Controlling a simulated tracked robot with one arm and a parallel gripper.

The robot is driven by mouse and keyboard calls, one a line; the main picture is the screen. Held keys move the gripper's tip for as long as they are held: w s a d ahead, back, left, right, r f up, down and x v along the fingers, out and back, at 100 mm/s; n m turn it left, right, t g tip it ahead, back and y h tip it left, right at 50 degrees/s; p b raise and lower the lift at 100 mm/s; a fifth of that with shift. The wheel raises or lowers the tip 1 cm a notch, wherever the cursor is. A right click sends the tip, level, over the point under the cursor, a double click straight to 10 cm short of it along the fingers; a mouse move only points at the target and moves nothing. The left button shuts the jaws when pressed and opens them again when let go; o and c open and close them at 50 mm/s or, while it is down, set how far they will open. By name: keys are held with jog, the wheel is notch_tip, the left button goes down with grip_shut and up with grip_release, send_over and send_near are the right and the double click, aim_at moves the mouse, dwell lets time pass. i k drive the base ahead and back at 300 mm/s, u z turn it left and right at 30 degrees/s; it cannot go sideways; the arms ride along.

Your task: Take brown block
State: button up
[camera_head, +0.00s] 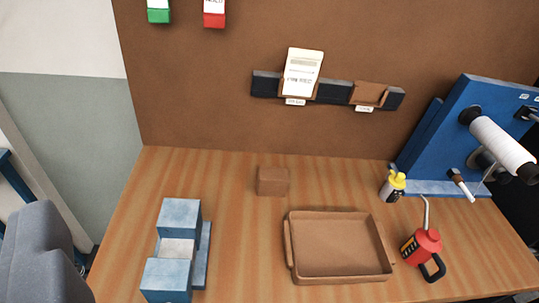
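The brown block (273,181) sits on the wooden table near the back, close to the brown back panel. It stands left of and behind the brown tray, apart from it. Nothing covers it. My gripper's fingers are not clearly seen in this view. A grey rounded shape (40,257) fills the lower left corner, and I cannot tell what it is.
The tray (287,245) is empty. A blue block-shaped fixture (207,254) stands at left. At right are a red oil can (424,243), a small yellow-topped bottle (392,187) and a blue machine (445,135) with a white spool (500,144). The wooden table (245,230) is clear before the block.

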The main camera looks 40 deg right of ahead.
aim_at(271, 181)
jog(key=z, duration=0.4)
jog(key=i, duration=1)
jog(key=z, duration=0.55)
jog(key=k, duration=0.8)
jog(key=z, duration=0.25)
jog(key=i, duration=0.8)
jog(key=u, duration=0.1)
